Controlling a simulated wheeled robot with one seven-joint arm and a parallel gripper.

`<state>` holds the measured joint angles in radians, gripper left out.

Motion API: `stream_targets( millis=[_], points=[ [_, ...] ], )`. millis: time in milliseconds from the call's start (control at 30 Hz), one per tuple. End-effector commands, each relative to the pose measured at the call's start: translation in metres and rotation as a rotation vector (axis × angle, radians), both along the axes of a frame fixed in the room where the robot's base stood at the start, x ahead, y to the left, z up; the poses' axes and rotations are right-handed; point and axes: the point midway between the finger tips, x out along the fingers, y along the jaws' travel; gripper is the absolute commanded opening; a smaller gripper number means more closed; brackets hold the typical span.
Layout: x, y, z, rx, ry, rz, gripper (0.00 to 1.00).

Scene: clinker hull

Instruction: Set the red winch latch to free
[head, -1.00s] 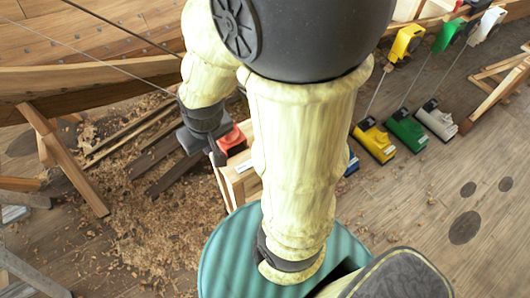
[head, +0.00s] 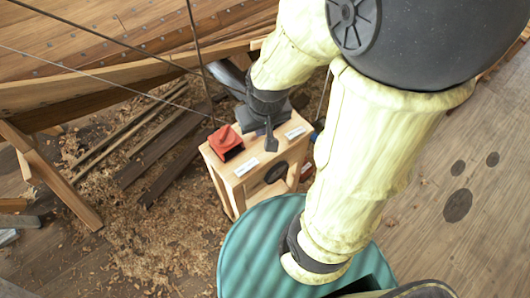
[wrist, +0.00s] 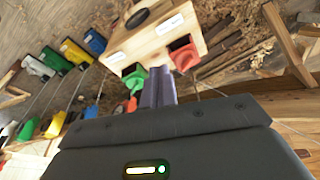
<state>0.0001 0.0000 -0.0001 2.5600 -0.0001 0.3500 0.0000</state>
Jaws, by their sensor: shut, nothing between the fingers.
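The red winch latch (head: 225,142) sits on the left end of a small wooden stand (head: 216,160). It is a red block with a raised lever-like part on top; which setting it is in I cannot tell. In the wrist view the red latch (wrist: 184,56) is just right of my fingers, with a dark recess beside it. My gripper (head: 270,142) is over the stand, to the right of the latch and apart from it. In the wrist view my gripper's fingers (wrist: 158,88) are together and empty. A green latch (wrist: 134,79) is left of the fingers; my gripper hides it in the head view.
White labels (head: 246,166) and a dark oval (head: 276,172) mark the stand. Taut lines cross near the hull planking (head: 150,85). Yellow (wrist: 74,52) and blue (wrist: 52,58) winch parts show at left in the wrist view. Loose planks and shavings cover the floor left of the stand.

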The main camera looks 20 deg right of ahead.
Motion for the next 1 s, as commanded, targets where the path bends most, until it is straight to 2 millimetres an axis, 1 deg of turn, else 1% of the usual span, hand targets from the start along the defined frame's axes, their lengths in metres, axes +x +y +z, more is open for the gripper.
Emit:
stream_targets(
  millis=[433,567,667,767,800,867,900,967,1000],
  points=[
    [0.0,0.0,0.0,0.003,0.001,-0.007,0.0],
    [0.005,0.003,-0.001,0.037,0.016,-0.098,0.0],
    [0.013,0.007,-0.005,0.098,0.046,-0.284,0.0],
    [0.025,0.012,-0.013,0.174,0.091,-0.563,0.0],
    [0.03,0.014,-0.017,0.203,0.109,-0.693,0.0],
    [0.038,0.016,-0.025,0.241,0.137,-0.896,0.0],
    [0.043,0.018,-0.03,0.261,0.154,-1.032,0.0],
    [0.05,0.018,-0.039,0.286,0.174,-1.237,0.0],
    [0.055,0.019,-0.046,0.3,0.183,-1.373,0.0]
  ],
)
